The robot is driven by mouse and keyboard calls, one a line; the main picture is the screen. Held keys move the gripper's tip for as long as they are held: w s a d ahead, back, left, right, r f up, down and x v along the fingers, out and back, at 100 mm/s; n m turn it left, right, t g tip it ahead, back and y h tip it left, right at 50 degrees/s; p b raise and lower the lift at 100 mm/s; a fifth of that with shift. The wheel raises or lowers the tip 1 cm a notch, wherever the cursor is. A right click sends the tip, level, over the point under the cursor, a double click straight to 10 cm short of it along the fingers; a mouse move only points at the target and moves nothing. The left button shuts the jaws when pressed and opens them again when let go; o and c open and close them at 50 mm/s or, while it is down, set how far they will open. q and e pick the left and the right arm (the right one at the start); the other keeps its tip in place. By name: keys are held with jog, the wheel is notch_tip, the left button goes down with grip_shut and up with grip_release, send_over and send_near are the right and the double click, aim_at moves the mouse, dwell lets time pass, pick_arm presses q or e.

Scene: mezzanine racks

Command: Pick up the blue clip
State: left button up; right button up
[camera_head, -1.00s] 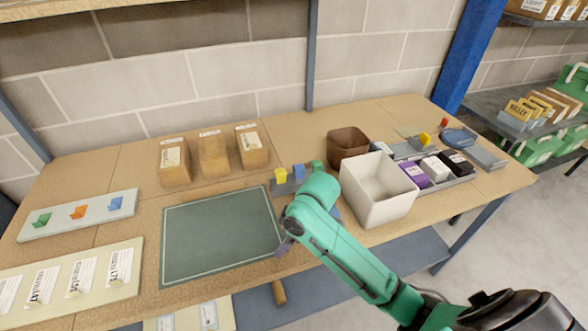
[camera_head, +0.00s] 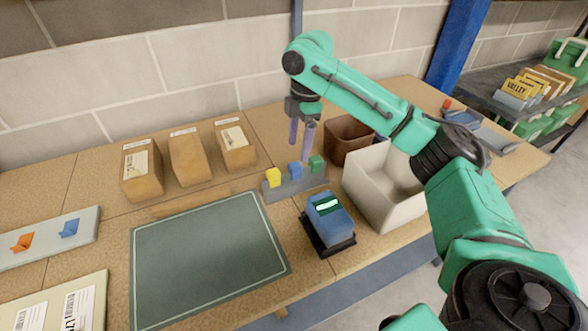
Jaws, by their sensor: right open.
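A small blue clip-like piece (camera_head: 295,170) stands on a grey stepped holder (camera_head: 312,185), between a yellow piece (camera_head: 273,177) and a green piece (camera_head: 316,164). My right gripper (camera_head: 299,151) is open and empty, with its two purple-grey fingers pointing down just above and behind the blue piece. I cannot tell if a finger touches anything. Another blue folded piece (camera_head: 68,228) sits on the pale board (camera_head: 50,247) at the far left, beside an orange one (camera_head: 22,242). My left gripper is not in view.
A blue device with a lit green display (camera_head: 328,217) stands in front of the holder. A white bin (camera_head: 372,198) and a brown bin (camera_head: 345,140) are to the right. Cardboard boxes (camera_head: 188,158) stand behind a green mat (camera_head: 200,262), which is clear.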

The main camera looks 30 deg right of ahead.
aim_at(296, 164)
jog(key=f, duration=0.2)
jog(key=f+p, duration=0.1)
jog(key=f, duration=0.2)
jog(key=a+f, duration=0.1)
jog(key=f, duration=0.2)
jog(key=shift+f, duration=0.1)
grip_shut()
